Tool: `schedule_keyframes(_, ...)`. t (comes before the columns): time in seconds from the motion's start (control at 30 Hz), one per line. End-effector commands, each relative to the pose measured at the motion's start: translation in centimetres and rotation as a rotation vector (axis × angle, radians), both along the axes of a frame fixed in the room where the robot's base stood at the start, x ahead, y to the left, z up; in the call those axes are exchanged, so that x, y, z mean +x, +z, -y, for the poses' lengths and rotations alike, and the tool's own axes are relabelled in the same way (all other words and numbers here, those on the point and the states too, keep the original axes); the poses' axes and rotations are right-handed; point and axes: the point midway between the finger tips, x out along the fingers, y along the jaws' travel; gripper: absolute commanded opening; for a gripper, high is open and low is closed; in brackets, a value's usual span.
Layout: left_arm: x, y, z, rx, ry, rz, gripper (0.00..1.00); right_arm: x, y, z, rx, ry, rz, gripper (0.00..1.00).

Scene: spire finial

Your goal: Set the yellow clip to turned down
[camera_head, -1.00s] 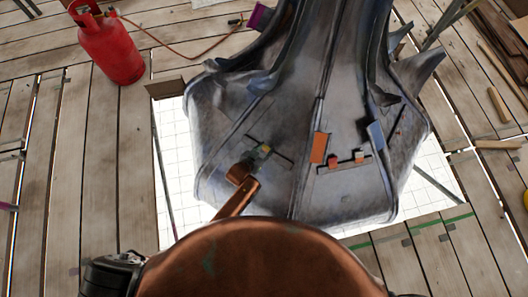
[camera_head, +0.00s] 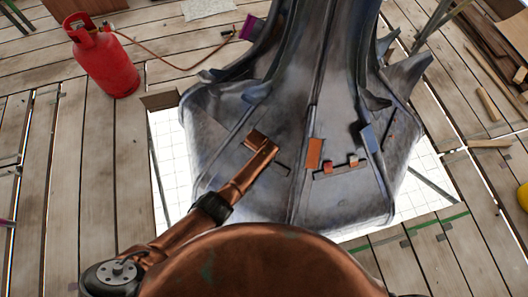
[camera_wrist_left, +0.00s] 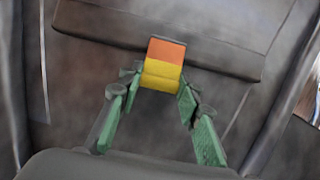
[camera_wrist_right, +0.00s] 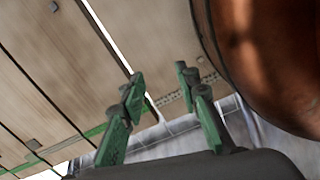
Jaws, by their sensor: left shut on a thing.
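The yellow clip (camera_wrist_left: 161,75) is in the left wrist view, with an orange upper part and a yellow lower part. It sits at the lower edge of a dark slot on the grey metal spire (camera_wrist_left: 215,90). My left gripper (camera_wrist_left: 158,88) has its green fingers at both sides of the clip and is shut on it. In the head view my left arm covers the clip and the fingertips; the spire (camera_head: 235,190) shows around them. My right gripper (camera_wrist_right: 158,78) is open and empty, apart from the spire, and shows only in the right wrist view.
An orange tab (camera_head: 315,153), small red and orange clips (camera_head: 341,164) and a blue tab (camera_head: 368,138) are on the spire to the right. A red gas cylinder (camera_head: 103,58) with a hose stands at the upper left. Plank flooring surrounds the white gridded sheet (camera_head: 172,150).

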Motion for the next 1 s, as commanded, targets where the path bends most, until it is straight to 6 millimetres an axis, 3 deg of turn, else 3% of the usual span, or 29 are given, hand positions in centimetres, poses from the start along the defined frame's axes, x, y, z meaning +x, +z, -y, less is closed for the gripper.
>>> schedule_keyframes(0.33, 0.3, -0.6, 0.2, 0.044, 0.000, -0.089, 0.07, 2.2, 1.7, 0.0, 0.001, -0.012, 0.000, 0.30)
schedule_keyframes(0.8, 0.4, -0.5, 0.2, 0.047, 0.000, -0.096, 0.07, 2.4, 2.0, 0.0, 0.001, -0.013, -0.001, 0.30)
schedule_keyframes(0.83, 0.4, -0.5, 0.2, 0.047, 0.000, -0.096, 0.34, 2.4, 2.0, 0.0, 0.001, -0.013, -0.001, 0.30)
schedule_keyframes(1.0, 0.4, -0.5, 0.2, 0.047, 0.001, -0.095, 0.45, 2.4, 2.0, 0.0, 0.001, -0.013, -0.001, 0.30)
